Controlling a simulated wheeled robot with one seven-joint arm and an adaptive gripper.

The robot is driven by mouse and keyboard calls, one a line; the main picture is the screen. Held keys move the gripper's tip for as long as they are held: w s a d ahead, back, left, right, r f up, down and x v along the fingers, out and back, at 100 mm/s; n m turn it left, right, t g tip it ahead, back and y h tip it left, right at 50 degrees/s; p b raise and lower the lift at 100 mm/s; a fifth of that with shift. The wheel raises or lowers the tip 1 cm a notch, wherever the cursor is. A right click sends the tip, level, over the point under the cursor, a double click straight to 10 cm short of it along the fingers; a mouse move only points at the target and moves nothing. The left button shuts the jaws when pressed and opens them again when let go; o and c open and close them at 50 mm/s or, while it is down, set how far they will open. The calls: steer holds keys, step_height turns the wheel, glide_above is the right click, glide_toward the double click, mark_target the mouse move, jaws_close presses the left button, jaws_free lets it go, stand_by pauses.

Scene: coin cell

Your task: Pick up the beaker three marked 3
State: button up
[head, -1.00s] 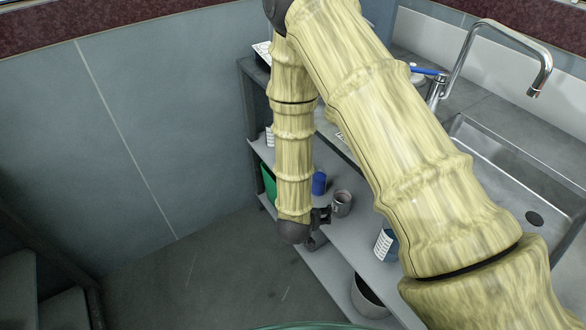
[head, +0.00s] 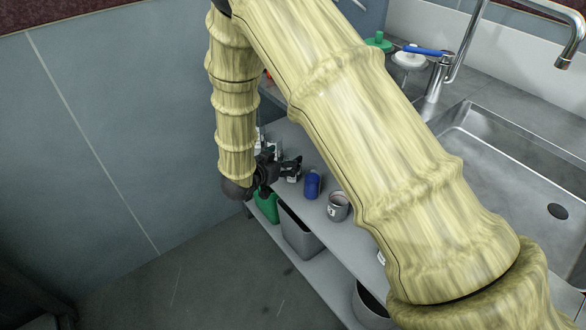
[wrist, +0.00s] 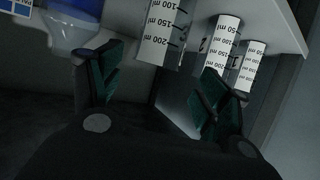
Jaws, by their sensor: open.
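In the wrist view, several white cylinders with black ml scales stand at the top. The nearest scaled beaker (wrist: 162,30) is between and beyond my fingers. A second one (wrist: 223,45) and a third (wrist: 253,66) are farther right.
In the head view, a blue bottle (head: 312,185) and a grey mug (head: 338,207) stand on the shelf (head: 352,245) right of my gripper. A grey bin (head: 299,235) and a green container (head: 266,206) are below. A sink (head: 510,170) is at right.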

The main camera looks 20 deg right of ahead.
mark_target(296, 153)
steer(key=shift+b+x, duration=0.55)
steer(key=shift+x, duration=2.35)
steer(key=shift+s+d+f, duration=0.1)
steer(key=shift+s, duration=0.1)
steer(key=c, duration=1.1)
